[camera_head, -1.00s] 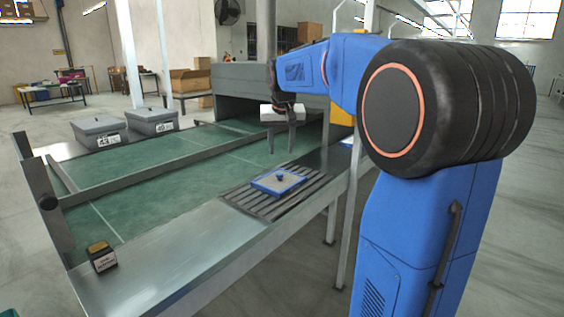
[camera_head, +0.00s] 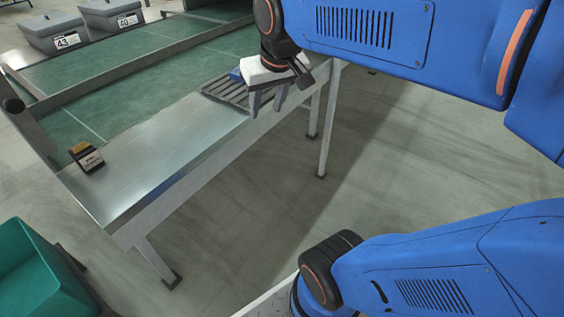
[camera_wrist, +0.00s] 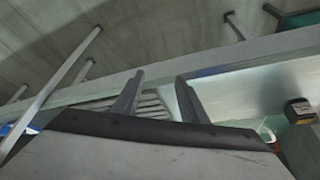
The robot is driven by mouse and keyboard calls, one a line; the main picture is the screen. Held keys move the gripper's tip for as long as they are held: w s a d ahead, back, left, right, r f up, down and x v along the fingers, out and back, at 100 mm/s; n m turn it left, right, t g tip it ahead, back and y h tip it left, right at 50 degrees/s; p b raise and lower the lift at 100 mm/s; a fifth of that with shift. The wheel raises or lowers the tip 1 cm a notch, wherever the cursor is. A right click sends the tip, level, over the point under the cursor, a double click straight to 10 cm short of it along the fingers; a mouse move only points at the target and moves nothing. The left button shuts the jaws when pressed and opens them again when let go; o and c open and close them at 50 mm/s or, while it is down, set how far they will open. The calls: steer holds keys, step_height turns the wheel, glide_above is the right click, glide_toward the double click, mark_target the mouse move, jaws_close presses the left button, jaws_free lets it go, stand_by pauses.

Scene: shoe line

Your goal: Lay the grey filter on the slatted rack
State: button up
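The slatted rack (camera_head: 222,90) lies at the right end of the metal bench top; its slats also show between my fingers in the wrist view (camera_wrist: 150,104). A blue-edged piece (camera_head: 235,74) is on the rack, mostly hidden behind my gripper. I cannot make out a separate grey filter in the current frames. My gripper (camera_head: 267,112) is open, with nothing between its fingers, in front of the rack at the bench's front edge. Its two spread fingers also show in the wrist view (camera_wrist: 160,76).
A green belt (camera_head: 140,62) runs behind, with two lidded grey boxes (camera_head: 60,35) beyond. A green bin (camera_head: 32,275) is front left.

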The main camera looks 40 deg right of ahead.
steer(key=s+a+f+n, duration=0.1)
steer(key=s+a+f, duration=0.2)
steer(key=s+f, duration=0.6)
steer(key=shift+s+n+y, duration=0.3)
steer(key=shift+s, duration=0.65)
steer(key=shift+r, duration=0.1)
